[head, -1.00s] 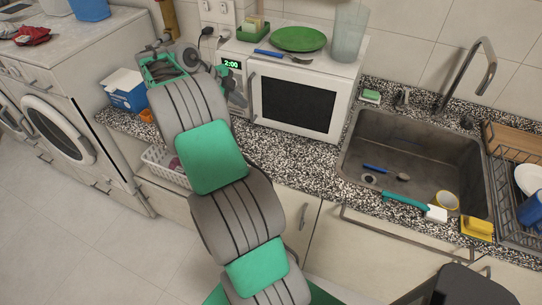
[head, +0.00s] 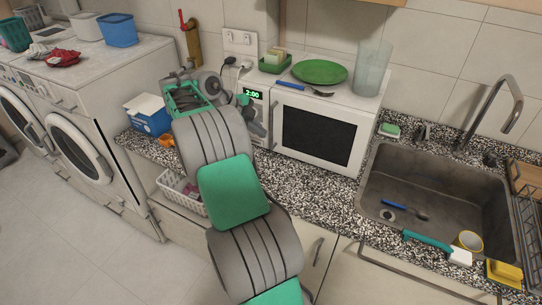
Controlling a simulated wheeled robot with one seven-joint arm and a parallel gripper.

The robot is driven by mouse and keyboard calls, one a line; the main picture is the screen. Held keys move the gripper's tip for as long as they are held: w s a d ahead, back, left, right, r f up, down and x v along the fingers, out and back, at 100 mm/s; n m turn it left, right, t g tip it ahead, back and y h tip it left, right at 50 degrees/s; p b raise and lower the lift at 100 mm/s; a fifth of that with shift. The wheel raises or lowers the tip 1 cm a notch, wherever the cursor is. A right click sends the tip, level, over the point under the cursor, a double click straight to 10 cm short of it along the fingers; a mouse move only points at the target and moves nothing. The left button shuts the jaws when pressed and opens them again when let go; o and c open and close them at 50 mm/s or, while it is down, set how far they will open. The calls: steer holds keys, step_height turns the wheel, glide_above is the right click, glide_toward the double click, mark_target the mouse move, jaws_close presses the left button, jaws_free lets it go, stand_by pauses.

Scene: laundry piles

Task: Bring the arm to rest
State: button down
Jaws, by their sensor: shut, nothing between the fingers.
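My arm rises from the bottom of the head view and leans toward the counter, with its wrist in front of the microwave's left side. My gripper (head: 254,126) hangs beyond the wrist, in front of the microwave's control panel. It is small and partly hidden by my wrist, and it is shut with nothing seen in it. I cannot tell whether it touches the microwave (head: 318,136).
A blue and white box (head: 147,115) and a white basket (head: 180,192) are left of my arm. Washing machines (head: 78,150) stand further left. The sink (head: 440,190) is at right. A green plate (head: 320,71) and a glass (head: 373,68) stand on the microwave.

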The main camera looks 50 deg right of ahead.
steer(key=w+a+r+n+p, duration=0.5)
steer(key=w+a+r+n, duration=0.1)
steer(key=a+r, duration=0.1)
steer(key=s+a+f+n+t+y, duration=0.1)
steer(key=a+f+n, duration=0.4)
steer(key=f+n, duration=0.25)
steer(key=s+a+f+n+y, duration=0.1)
steer(key=a+f+n+y, duration=0.1)
steer(key=a+f+n, duration=0.4)
steer(key=s+a+r+n+t+y, duration=0.1)
steer(key=s+a+n+y, duration=0.1)
steer(key=s+a+n, duration=0.55)
steer(key=s+a+r+n+t+y, duration=0.1)
steer(key=s+a+n, duration=0.3)
steer(key=a, duration=0.6)
steer(key=s+a+r+t, duration=0.2)
steer(key=a+r+t, duration=0.2)
steer(key=r, duration=0.6)
steer(key=shift+s+a+r+n+y, duration=0.3)
steer(key=shift+a+r+n+y, duration=0.1)
steer(key=shift+a, duration=0.15)
